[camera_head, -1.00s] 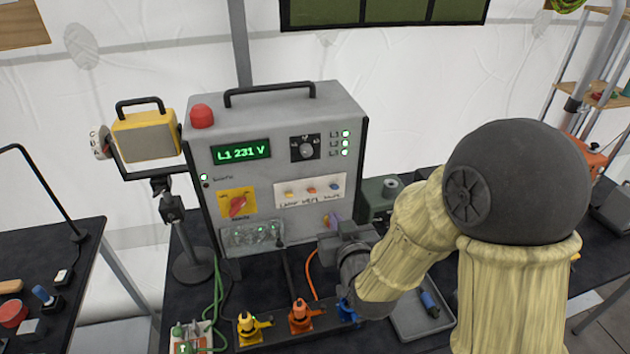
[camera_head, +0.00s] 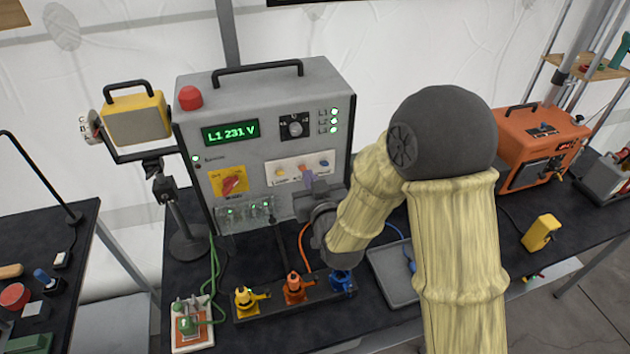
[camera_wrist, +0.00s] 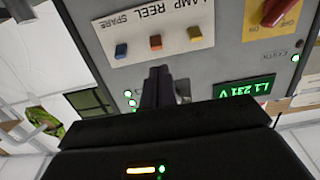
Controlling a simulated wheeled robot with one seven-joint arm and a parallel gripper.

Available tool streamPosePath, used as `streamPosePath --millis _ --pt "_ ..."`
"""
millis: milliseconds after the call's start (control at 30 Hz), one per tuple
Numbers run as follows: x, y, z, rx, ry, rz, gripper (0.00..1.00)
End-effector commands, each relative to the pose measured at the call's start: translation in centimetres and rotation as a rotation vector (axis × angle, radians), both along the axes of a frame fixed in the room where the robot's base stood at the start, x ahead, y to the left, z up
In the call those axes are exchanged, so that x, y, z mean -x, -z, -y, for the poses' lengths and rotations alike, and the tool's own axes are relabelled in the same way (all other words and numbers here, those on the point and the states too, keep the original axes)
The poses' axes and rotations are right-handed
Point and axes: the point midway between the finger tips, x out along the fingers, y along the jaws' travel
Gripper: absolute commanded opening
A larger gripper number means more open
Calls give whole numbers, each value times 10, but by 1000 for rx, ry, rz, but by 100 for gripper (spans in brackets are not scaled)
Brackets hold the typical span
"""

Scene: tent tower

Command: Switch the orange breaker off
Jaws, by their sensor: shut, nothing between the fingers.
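The orange breaker (camera_wrist: 155,42) is the middle one of three small toggles on a white label strip (camera_wrist: 205,12) of the grey power cabinet (camera_head: 330,85). The blue toggle (camera_wrist: 121,50) and the yellow toggle (camera_wrist: 194,33) stand on either side of it. My gripper (camera_wrist: 157,72) is shut and empty. Its tips point at the panel right by the orange breaker; I cannot tell whether they touch it. In the head view my gripper (camera_head: 308,179) is in front of the label strip and partly covers its lettering. The toggle's position is too small to read.
A red rotary switch on a yellow plate (camera_head: 229,182) is left of the strip, with a green display (camera_head: 230,132) above. Yellow, orange (camera_head: 294,288) and blue plugs stand in a row below my arm. A grey tray (camera_head: 392,280) is to their right.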

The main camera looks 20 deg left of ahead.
Motion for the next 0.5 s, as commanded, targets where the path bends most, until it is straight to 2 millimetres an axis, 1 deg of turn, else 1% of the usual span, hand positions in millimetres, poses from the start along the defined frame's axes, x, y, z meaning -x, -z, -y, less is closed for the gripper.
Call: streamPosePath --millis 33,100,233,333,500 --pt "-7 -3 -4 1 1 -1 0" --pt "-17 -1 -10 0 1 -2 0" --pt "-32 1 -19 0 1 -1 0" --pt "-40 3 -24 0 0 -1 0" --pt "-44 5 -27 0 0 -1 0"
